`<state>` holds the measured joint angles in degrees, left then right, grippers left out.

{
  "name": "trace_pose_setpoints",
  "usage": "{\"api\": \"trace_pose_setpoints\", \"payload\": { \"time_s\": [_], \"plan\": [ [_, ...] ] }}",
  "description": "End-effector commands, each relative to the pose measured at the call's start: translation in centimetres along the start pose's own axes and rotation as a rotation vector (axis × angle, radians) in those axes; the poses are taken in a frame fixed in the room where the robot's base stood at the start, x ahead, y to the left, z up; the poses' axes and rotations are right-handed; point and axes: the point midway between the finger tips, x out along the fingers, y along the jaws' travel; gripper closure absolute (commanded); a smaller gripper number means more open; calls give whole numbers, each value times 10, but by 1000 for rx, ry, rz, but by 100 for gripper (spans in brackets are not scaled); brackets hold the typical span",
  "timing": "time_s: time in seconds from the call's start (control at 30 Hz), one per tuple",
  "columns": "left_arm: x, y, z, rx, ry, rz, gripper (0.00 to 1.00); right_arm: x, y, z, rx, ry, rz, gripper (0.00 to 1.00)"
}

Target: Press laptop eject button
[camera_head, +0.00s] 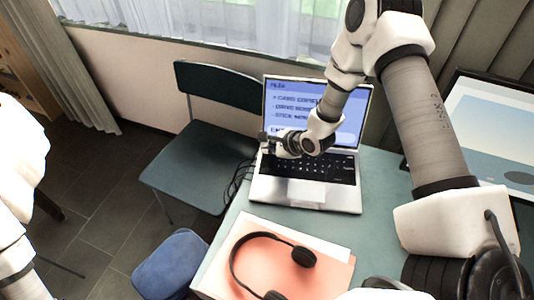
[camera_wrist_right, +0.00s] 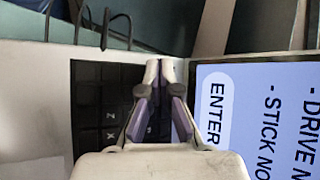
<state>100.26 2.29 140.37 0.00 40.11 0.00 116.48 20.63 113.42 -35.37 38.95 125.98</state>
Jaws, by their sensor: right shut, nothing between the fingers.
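The open silver laptop (camera_head: 305,195) stands on the table, its lit screen (camera_head: 283,95) facing me with lines of text. My right gripper (camera_head: 265,140) is shut and empty at the laptop's left side, near the hinge. In the right wrist view its closed fingertips (camera_wrist_right: 160,68) are over the end of the black keyboard (camera_wrist_right: 95,110), beside the screen (camera_wrist_right: 255,120), which shows a highlighted "ENTER" label. I cannot tell whether the fingertips touch the laptop. I cannot make out an eject button. My left gripper is outside the head view; only part of that arm shows.
Headphones (camera_head: 235,262) lie on an orange-and-white folder (camera_head: 335,275) at the front of the table (camera_head: 380,205). A dark chair (camera_head: 195,170) and a blue stool (camera_head: 170,262) stand left of the table. Black cables (camera_head: 238,180) hang beside the laptop.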

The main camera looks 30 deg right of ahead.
Motion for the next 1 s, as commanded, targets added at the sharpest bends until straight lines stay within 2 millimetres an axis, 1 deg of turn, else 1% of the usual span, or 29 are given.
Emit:
{"api": "trace_pose_setpoints", "payload": {
  "time_s": [0.3, 0.57, 0.83, 1.0],
  "plan": [
    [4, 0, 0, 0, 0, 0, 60, 3, 2, -2, 0, 0, 0, 100],
    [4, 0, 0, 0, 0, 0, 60, 3, 2, -2, 0, 0, 0, 100],
    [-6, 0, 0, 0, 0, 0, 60, -7, -5, 5, 0, 0, -1, 100],
    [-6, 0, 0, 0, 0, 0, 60, -8, -6, 6, 0, 0, 0, 100]
  ]
}}
